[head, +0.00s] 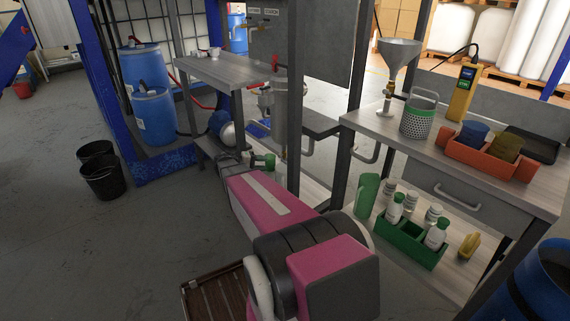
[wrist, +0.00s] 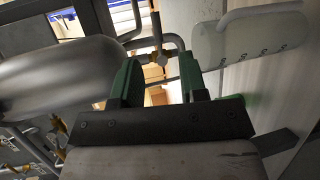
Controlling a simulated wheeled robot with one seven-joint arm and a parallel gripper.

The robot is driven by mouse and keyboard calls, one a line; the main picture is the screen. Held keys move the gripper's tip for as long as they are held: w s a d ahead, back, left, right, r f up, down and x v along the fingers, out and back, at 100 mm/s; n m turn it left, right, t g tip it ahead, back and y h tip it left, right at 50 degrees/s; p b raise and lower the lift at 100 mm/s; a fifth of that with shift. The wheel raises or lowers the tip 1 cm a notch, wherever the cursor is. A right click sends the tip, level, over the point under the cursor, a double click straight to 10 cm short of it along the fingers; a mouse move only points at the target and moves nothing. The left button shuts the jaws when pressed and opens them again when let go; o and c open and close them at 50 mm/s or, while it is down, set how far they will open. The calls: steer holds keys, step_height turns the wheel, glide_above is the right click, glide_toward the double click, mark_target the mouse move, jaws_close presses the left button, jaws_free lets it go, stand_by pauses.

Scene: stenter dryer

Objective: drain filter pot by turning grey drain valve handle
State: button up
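My gripper shows at the end of my pink and black arm in the head view (head: 263,160), low beside the grey metal post. In the wrist view its two green fingers (wrist: 158,85) stand apart with nothing between them. A rounded grey metal vessel (wrist: 60,75), probably the filter pot, fills the left of the wrist view, beside the fingers. In the head view a grey cylinder (head: 279,108), likely the same pot, is partly hidden by the post. Grey pipework with a brass fitting (wrist: 160,58) lies beyond the fingertips. I cannot make out the grey drain valve handle with certainty.
A bench (head: 375,122) on the right holds a funnel, a perforated basket and an orange tray. A green bottle carrier (head: 402,243) is on its lower shelf. Blue drums (head: 153,115) and black buckets (head: 102,175) stand left. The floor at left front is clear.

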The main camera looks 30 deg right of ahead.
mark_target(285, 162)
steer(key=x, duration=1.1)
steer(key=shift+w+r, duration=0.1)
steer(key=shift+r, duration=0.2)
jaws_close()
